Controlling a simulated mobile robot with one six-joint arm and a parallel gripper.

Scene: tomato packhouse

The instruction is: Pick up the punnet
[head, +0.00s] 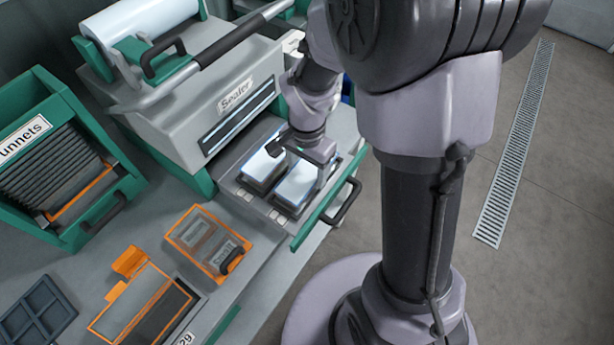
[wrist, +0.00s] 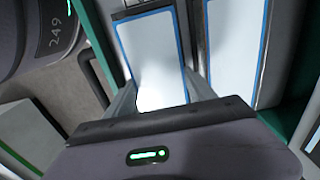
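Two punnets with pale, blue-edged tops lie side by side in the sealer's pulled-out drawer (head: 312,221). My gripper (head: 300,160) is over the right-hand punnet (head: 297,187) in the head view; the other punnet (head: 262,168) lies to its left. In the wrist view, my gripper (wrist: 163,93) has its fingers apart, one at each long side of a punnet (wrist: 150,48). Its near end is hidden under the gripper body. The second punnet (wrist: 233,45) is just right of the right finger. I cannot tell whether the fingers press on the punnet.
The sealer (head: 195,95) stands behind the drawer, and the drawer's dark handle (head: 347,202) sticks out in front. A green punnet rack (head: 40,75) is at left. An orange-framed tray (head: 210,243) lies on the bench. The floor at right is clear.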

